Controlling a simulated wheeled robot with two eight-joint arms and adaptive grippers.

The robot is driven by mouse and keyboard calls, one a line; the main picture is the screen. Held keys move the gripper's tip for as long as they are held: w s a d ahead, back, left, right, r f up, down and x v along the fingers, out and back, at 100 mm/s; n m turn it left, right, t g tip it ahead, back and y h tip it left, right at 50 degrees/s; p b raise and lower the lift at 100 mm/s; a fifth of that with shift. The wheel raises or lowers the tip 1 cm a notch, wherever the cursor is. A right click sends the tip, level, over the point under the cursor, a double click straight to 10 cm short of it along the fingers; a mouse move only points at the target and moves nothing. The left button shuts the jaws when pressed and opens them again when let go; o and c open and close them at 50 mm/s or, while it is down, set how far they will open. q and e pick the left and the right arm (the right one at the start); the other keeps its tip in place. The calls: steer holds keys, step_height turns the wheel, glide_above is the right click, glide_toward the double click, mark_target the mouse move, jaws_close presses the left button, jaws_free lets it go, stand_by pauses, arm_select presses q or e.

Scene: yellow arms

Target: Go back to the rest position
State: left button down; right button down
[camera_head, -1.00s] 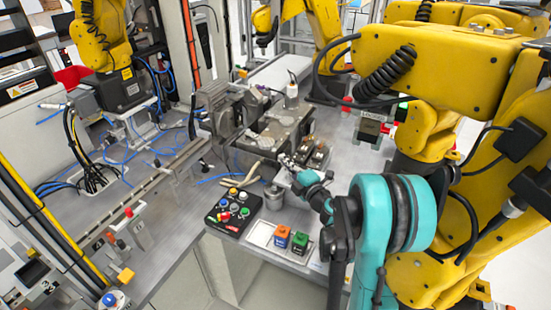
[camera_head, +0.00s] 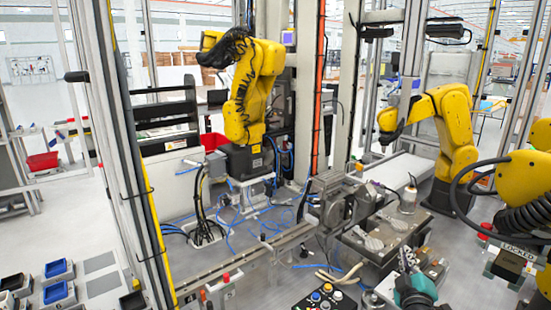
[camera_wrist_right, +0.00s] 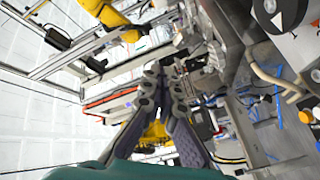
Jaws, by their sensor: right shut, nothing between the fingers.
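My right gripper (camera_head: 407,260) shows at the lower right of the head view, with its teal wrist below it. It is over the workbench, near the metal fixture (camera_head: 385,235). In the right wrist view its two dark fingers (camera_wrist_right: 165,85) are shut together with nothing between them. My left gripper is in neither view.
The control box with coloured buttons (camera_head: 325,298) is left of my right gripper. Yellow arms stand at the back (camera_head: 250,90) and right (camera_head: 450,130). Blue bins (camera_head: 58,280) are at the lower left.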

steer(key=s+a+f+m+g+y, duration=0.2)
steer(key=s+a+f+g, duration=0.1)
steer(key=s+a+f, duration=0.4)
steer(key=s+a+f+m+g+y, duration=0.25)
steer(key=s+a+g, duration=0.2)
steer(key=s, duration=0.45)
steer(key=s+a+f+m+g+y, duration=0.1)
steer(key=s+a+f+m+g, duration=0.2)
steer(key=s+a+f, duration=0.4)
steer(key=w+d+r+n+g+h+p, duration=0.1)
steer(key=w+d+r+n+h+p, duration=0.15)
steer(key=w+r+n+p, duration=0.45)
steer(key=w+d+r+n+g+h+p, duration=0.1)
steer(key=w+r+n+g+h+p, duration=0.3)
steer(key=w+r, duration=0.65)
steer(key=n+t+h+p, duration=0.1)
steer(key=n+h+p, duration=0.5)
steer(key=n, duration=0.4)
glide_toward(367, 247)
steer(key=shift+y, duration=0.7)
steer(key=x, duration=0.5)
steer(key=shift+d, duration=0.25)
steer(key=shift+w+d+n, duration=0.1)
steer(key=shift+d+n, duration=0.15)
steer(key=shift+d, duration=0.35)
